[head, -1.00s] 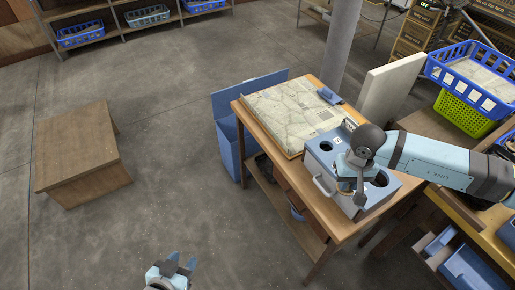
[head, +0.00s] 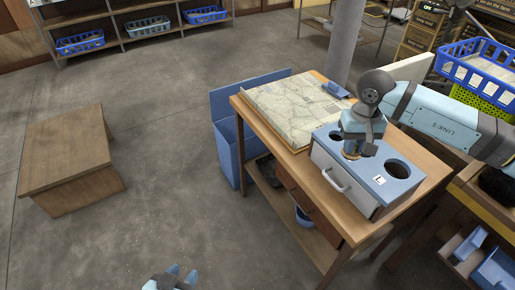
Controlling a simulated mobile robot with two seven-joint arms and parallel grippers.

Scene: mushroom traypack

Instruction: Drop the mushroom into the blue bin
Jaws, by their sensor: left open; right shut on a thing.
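My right gripper (head: 356,145) is above the blue-topped box on the wooden table, pointing down. It is shut on a small tan thing, apparently the mushroom (head: 350,155), mostly hidden by the fingers. The box (head: 379,181) has round holes in its top and a handle on its front. My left gripper (head: 180,275) is open and empty at the bottom edge of the view, low over the floor.
A flat, map-patterned pack (head: 292,108) lies on the table between the box and the bin side. A small blue object (head: 335,91) lies behind it. A low wooden table (head: 65,150) stands at left. The floor between is clear. A grey pillar (head: 345,40) rises behind.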

